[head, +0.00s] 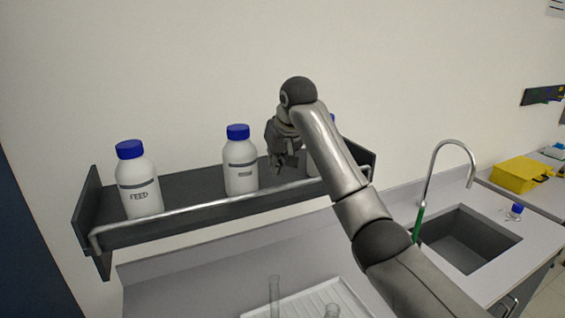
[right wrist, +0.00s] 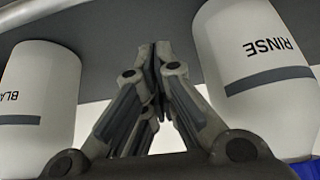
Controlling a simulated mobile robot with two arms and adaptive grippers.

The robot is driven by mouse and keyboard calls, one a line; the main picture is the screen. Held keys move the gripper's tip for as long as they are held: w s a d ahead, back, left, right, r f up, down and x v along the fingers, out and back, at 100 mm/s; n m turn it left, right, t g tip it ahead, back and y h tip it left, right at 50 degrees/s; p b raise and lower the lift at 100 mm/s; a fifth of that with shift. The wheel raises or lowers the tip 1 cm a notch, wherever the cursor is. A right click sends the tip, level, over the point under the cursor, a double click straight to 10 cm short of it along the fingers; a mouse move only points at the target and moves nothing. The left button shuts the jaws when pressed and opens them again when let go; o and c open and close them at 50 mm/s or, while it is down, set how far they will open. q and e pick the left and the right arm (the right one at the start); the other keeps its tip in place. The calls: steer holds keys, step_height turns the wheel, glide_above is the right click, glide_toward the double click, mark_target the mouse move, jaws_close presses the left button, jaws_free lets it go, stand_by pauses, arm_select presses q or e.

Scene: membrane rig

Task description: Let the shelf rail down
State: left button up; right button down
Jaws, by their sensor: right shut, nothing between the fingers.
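The dark wall shelf (head: 185,187) carries white bottles. A silver shelf rail (head: 190,209) runs along its front, close to the bottle bases in the head view, its left end bending down. My right gripper (head: 281,168) is over the shelf, between the middle bottle and a bottle partly hidden behind my arm. It is shut and empty, also in the right wrist view (right wrist: 155,55), and my arm covers the rail's right part. I cannot tell whether the fingers touch the rail. My left gripper is out of view.
The FEED bottle (head: 139,185) stands at the left and the middle bottle (head: 240,165) near the gripper. The right wrist view shows the RINSE bottle (right wrist: 260,75) close on one side and another bottle (right wrist: 35,90) opposite. A sink (head: 462,242) and tap are at right.

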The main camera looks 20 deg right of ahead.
steer(key=shift+s, duration=0.45)
steer(key=shift+s+f+p, duration=0.1)
steer(key=shift+s+p, duration=0.5)
steer(key=shift+s, duration=0.65)
steer(key=shift+s+f, duration=0.15)
steer(key=shift+s, duration=0.2)
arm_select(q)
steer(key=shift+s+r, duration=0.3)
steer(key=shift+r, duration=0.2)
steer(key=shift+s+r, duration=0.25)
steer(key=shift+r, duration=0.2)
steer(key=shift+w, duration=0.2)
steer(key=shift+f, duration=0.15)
